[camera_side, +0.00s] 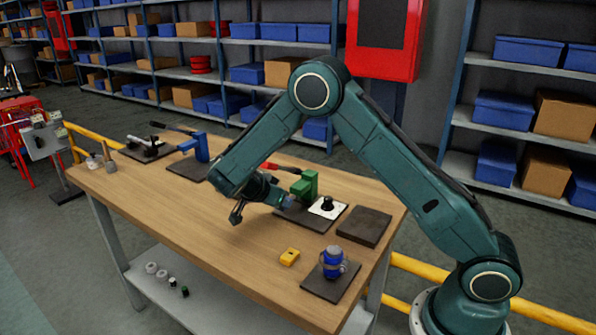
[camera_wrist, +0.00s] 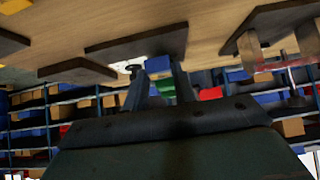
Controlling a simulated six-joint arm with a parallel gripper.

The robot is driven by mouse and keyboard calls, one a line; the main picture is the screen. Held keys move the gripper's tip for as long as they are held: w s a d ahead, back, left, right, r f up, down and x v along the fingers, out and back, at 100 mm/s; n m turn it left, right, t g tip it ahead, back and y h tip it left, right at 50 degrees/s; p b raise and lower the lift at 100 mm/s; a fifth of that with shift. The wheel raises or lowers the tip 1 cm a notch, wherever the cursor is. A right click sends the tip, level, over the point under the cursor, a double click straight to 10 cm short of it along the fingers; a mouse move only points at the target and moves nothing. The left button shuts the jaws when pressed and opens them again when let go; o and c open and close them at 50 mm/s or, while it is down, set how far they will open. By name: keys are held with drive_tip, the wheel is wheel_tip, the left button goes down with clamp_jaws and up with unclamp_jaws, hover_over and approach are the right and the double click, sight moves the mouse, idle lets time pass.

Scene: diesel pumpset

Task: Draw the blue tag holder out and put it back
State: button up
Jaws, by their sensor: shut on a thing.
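My gripper (camera_side: 281,198) reaches in level from the left, low over the middle of the workbench. It is shut on a small blue piece (camera_side: 289,201), which I take to be the blue tag holder. In the wrist view the blue piece (camera_wrist: 158,65) sits between the two dark fingertips (camera_wrist: 157,76). A green upright clamp (camera_side: 306,187) with a red handle stands just beyond it on a dark mat; its green also shows in the wrist view (camera_wrist: 166,88). I cannot tell whether the blue piece touches the clamp.
A white plate with a black knob (camera_side: 327,208) and a dark slab (camera_side: 364,228) lie to the right. A yellow block (camera_side: 289,257) and a blue cylinder (camera_side: 333,262) on a mat are nearer. A blue clamp (camera_side: 201,147) stands far left. The bench's front left is clear.

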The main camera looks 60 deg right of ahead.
drive_tip(key=shift+r, duration=0.4)
drive_tip(key=s+a, duration=0.1)
drive_tip(key=a, duration=0.2)
drive_tip(key=s+a+f, duration=0.1)
drive_tip(key=a, duration=0.3)
drive_tip(key=s+a, duration=0.1)
drive_tip(key=a, duration=0.2)
drive_tip(key=shift+s+a+f, duration=0.25)
drive_tip(key=shift+a, duration=0.15)
drive_tip(key=shift+f, duration=0.2)
drive_tip(key=shift+f, duration=2.05)
drive_tip(key=shift+f, duration=0.25)
